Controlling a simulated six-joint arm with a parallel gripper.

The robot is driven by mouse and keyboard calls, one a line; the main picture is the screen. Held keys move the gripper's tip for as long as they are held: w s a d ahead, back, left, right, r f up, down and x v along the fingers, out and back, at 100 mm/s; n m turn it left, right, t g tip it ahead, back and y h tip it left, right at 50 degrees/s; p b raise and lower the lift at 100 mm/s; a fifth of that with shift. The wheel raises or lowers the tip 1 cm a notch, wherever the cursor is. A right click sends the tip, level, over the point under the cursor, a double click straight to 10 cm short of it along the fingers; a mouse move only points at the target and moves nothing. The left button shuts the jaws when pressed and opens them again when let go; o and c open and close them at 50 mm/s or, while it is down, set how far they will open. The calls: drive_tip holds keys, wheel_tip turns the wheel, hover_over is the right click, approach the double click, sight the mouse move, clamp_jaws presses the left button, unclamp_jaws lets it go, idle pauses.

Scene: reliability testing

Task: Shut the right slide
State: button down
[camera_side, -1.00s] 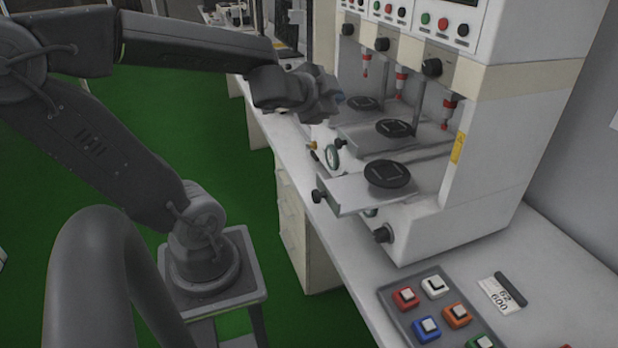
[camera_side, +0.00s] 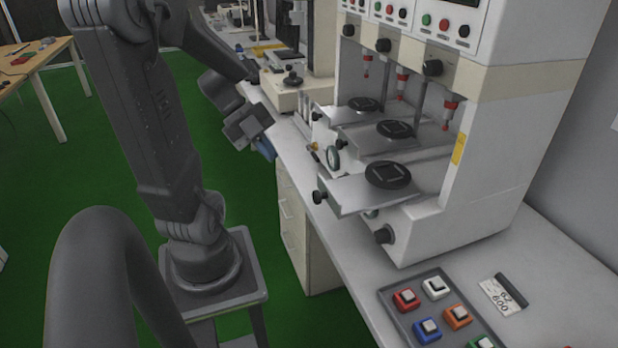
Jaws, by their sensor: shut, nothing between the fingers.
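The white test machine (camera_side: 485,185) stands on the bench with three slides side by side, each bearing a round black disc. The right slide (camera_side: 345,196), the nearest one, sticks out toward the bench's front edge, with its black disc (camera_side: 388,174) on top and a dark knob (camera_side: 320,197) at its front. The middle slide (camera_side: 362,141) and the left slide (camera_side: 338,115) also stick out. My gripper (camera_side: 264,147) is shut and empty, in the air left of the slides, beyond the bench's front edge, pointing down to the right. It touches none of them.
A grey tray (camera_side: 392,299) with several coloured button blocks lies on the bench at the front right, beside a numbered card (camera_side: 503,296). A drawer cabinet (camera_side: 293,225) stands under the bench. A wooden table (camera_side: 35,60) stands far left. Green floor is clear between.

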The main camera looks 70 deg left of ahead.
sight(369, 166)
drive_tip(key=w+d+f, duration=0.3)
drive_tip(key=w+f, duration=0.4)
drive_tip(key=w, duration=0.1)
drive_tip(key=shift+d, duration=0.15)
drive_tip(key=shift+w, duration=0.1)
drive_tip(key=w, duration=1.4)
drive_tip(key=shift+w, duration=0.35)
drive_tip(key=shift+r, duration=0.1)
drive_tip(key=shift+s, duration=0.1)
